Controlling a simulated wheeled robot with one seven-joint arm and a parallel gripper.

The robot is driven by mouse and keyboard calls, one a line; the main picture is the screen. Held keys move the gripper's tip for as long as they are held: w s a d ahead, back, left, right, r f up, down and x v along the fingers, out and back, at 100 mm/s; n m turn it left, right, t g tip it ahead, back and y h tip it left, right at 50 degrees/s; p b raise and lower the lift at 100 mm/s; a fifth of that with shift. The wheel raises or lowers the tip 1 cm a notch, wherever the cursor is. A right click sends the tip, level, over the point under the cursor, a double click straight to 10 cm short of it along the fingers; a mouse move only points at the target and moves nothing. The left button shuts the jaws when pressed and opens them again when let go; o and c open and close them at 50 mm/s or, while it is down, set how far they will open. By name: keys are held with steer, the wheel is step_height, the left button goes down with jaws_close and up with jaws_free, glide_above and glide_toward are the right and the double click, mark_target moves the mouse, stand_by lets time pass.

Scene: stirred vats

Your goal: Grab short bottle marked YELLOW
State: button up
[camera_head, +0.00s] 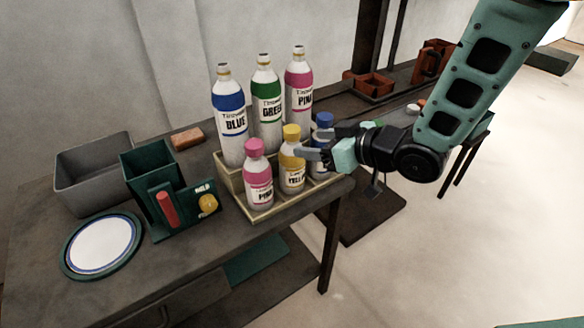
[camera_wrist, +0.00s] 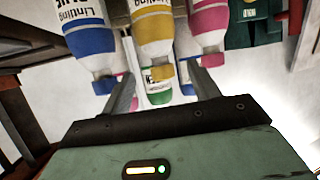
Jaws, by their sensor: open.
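The short bottle marked YELLOW (camera_head: 292,176), white with a yellow cap and label band, stands in the front row of a tan rack (camera_head: 264,208). It stands between a short pink bottle (camera_head: 258,178) and a short blue bottle (camera_head: 323,133). My gripper (camera_head: 313,152) is open and empty at the right of the yellow bottle, partly covering the blue one. In the wrist view, which shows the bottles upside down, the yellow bottle (camera_wrist: 154,30) lies ahead between the lines of the open fingers (camera_wrist: 160,72). Contact cannot be told.
Tall blue (camera_head: 230,118), green (camera_head: 266,105) and pink (camera_head: 298,85) bottles stand in the rack's back row. Left are a green holder (camera_head: 150,165), a grey bin (camera_head: 85,185) and a round plate (camera_head: 101,245). The table's edge is close to the rack.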

mark_target(297, 141)
steer(key=x, duration=0.7)
steer(key=shift+w+a+r+p, duration=0.1)
steer(key=shift+w+a+p, duration=0.1)
steer(key=shift+p, duration=0.1)
jaws_close()
